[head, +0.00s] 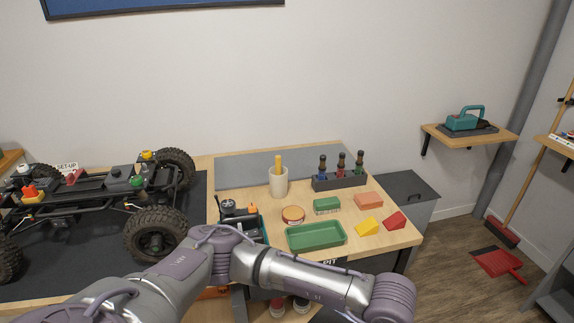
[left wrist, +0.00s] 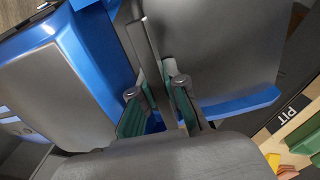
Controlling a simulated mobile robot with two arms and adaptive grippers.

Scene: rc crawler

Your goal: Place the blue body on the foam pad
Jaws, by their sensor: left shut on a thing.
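The blue body (left wrist: 98,55), a car shell with dark grey panels, fills much of the left wrist view. My left gripper (left wrist: 160,107) is shut on a thin dark edge of it, between green finger pads. In the head view my left arm reaches across the front of the bench and runs out at the bottom edge. Its gripper and the blue body are out of that view. A flat grey sheet (head: 240,172) lies bare along the back of the bench; I cannot tell whether it is the foam pad. My right gripper is not in view.
The crawler chassis (head: 100,190) stands on a dark mat at the left. The bench holds a green tray (head: 316,236), a bottle rack (head: 340,181), a cup (head: 278,183) and several coloured blocks. A grey cabinet (head: 410,186) stands right of the bench; open floor lies beyond.

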